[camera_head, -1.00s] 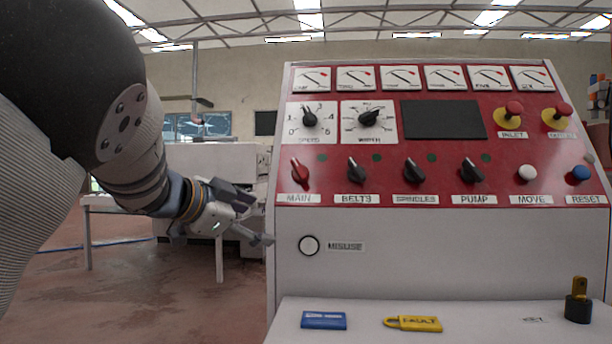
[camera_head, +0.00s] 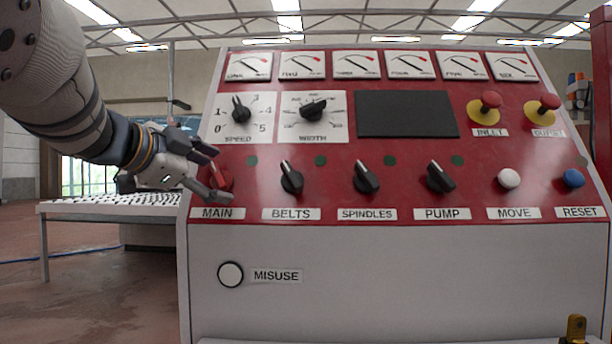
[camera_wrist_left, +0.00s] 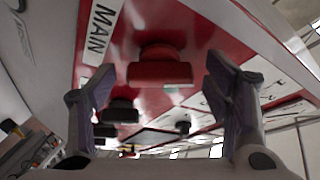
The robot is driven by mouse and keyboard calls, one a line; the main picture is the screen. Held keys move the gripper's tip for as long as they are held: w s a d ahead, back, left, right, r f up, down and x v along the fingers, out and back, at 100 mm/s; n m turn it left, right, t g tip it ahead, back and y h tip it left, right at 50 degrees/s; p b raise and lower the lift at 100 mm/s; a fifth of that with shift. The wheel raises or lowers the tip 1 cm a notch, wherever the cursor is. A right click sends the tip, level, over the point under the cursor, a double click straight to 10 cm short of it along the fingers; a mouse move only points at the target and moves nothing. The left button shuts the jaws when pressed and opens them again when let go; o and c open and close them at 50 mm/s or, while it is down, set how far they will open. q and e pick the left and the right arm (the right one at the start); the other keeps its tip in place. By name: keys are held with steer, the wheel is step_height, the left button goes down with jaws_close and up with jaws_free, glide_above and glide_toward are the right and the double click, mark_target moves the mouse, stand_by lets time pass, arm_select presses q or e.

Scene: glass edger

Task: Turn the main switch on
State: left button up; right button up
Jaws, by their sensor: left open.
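The main switch (camera_head: 221,178) is a red knob above the MAIN label (camera_head: 217,213), at the lower left of the red panel. My left gripper (camera_head: 213,172) is at the switch, partly covering it in the head view. In the left wrist view the red switch (camera_wrist_left: 158,68) shows between the two open fingers of the left gripper (camera_wrist_left: 163,85), with a gap on each side. The fingers do not visibly touch it. I cannot tell the exact depth of the fingertips around the knob. My right gripper is in no view.
Black BELTS (camera_head: 291,178), SPINDLES (camera_head: 367,178) and PUMP (camera_head: 440,178) knobs stand in a row to the right. SPEED (camera_head: 240,110) and WIDTH (camera_head: 313,108) dials are above. A MISUSE button (camera_head: 230,274) is below. The panel's left edge is close to my gripper.

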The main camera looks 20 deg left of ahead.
arm_select(q)
steer(key=shift+s+a, duration=0.1)
steer(key=shift+s, duration=0.1)
steer(key=shift+c, duration=1.4)
steer(key=c, duration=0.9)
steer(key=shift+o, duration=0.2)
steer(key=shift+m, duration=0.4)
steer(key=m+g, duration=0.1)
steer(key=m, duration=0.3)
steer(key=m+g, duration=0.1)
steer(key=shift+w+a+r+m+g+h, duration=0.1)
steer(key=shift+w+r+m+g+h, duration=0.05)
steer(key=shift+r+m+g+h, duration=0.2)
steer(key=m+g, duration=0.2)
steer(key=m, duration=0.3)
steer(key=shift+w, duration=0.15)
steer(key=shift+g, duration=0.25)
steer(key=o, duration=1.1)
steer(key=shift+w, duration=0.1)
steer(key=shift+o, duration=0.2)
